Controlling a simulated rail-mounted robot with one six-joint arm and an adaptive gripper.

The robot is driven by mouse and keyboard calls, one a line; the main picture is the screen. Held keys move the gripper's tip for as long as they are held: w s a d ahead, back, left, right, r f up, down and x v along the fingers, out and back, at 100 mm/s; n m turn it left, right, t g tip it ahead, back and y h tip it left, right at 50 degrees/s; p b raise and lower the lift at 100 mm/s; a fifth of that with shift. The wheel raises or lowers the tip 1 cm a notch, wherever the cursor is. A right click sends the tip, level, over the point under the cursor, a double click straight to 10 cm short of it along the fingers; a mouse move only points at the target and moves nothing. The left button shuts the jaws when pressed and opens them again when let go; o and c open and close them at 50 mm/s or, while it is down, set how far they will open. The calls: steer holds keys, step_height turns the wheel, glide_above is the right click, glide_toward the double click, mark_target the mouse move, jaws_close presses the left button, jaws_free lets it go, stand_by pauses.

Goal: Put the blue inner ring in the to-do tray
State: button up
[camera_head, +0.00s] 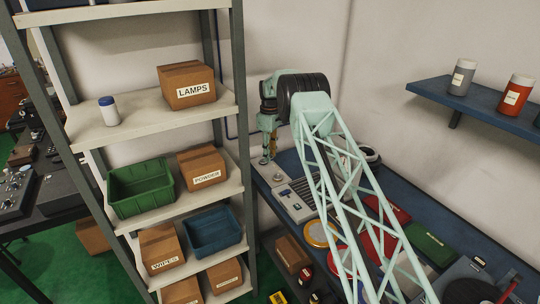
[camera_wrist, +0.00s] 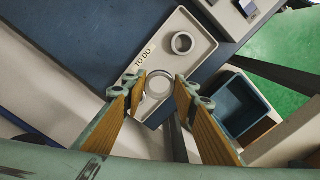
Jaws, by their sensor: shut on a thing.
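The to-do tray (camera_wrist: 205,51) is a pale tray marked TO DO at the bench end. In the head view this tray (camera_head: 272,178) sits under my gripper (camera_head: 267,150). A grey ring (camera_wrist: 182,43) stands in its far part. My gripper (camera_wrist: 161,88) is over the tray's near part in the wrist view. Its two fingers are shut on a pale ring (camera_wrist: 158,84) that shows between the fingertips. I cannot make out a blue colour on it, nor whether it touches the tray floor. The fingers hide part of the tray.
A blue bin (camera_wrist: 243,105) stands below and right of the tray, on the shelf rack (camera_head: 243,180) beside the bench. The blue bench top (camera_wrist: 95,35) is bare left of the tray. A grey block with a dark button (camera_wrist: 246,8) sits close past the tray.

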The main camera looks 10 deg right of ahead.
mark_target(270, 171)
steer(key=shift+f, duration=0.2)
steer(key=shift+f+b, duration=0.9)
steer(key=shift+f, duration=2.3)
steer(key=shift+f, duration=0.6)
steer(key=o, duration=1)
steer(key=shift+c, duration=0.2)
steer(key=shift+r, duration=0.2)
step_height(270, 171, up, 12)
steer(key=shift+f, duration=0.15)
